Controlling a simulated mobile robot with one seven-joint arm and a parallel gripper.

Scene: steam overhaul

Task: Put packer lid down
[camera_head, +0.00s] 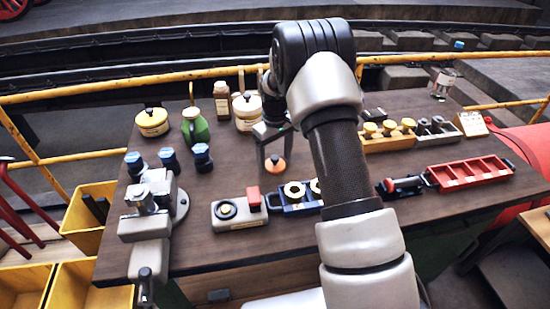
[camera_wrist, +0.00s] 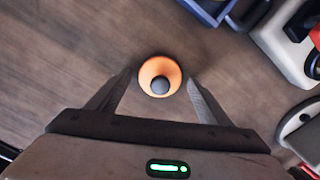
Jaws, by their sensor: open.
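A small round orange lid-like piece with a dark knob (camera_head: 275,167) appears to rest on the brown table, near its middle. It also shows in the wrist view (camera_wrist: 147,82), where its knob faces me. I take it to be the packer lid, though no label shows. My gripper (camera_head: 275,150) is above the table at this piece, pointing down. In the wrist view my gripper (camera_wrist: 160,76) is open, with one finger on each side of the orange piece. A gap shows at the right finger; whether the left finger touches cannot be told.
A red-buttoned grey box (camera_head: 238,212) and a blue tray (camera_head: 290,208) stand in front. Cream pots (camera_head: 152,122) and a green oil can (camera_head: 195,130) stand at the left and back. A grey vise (camera_head: 148,225) is at the left. Bare table lies left of the orange piece.

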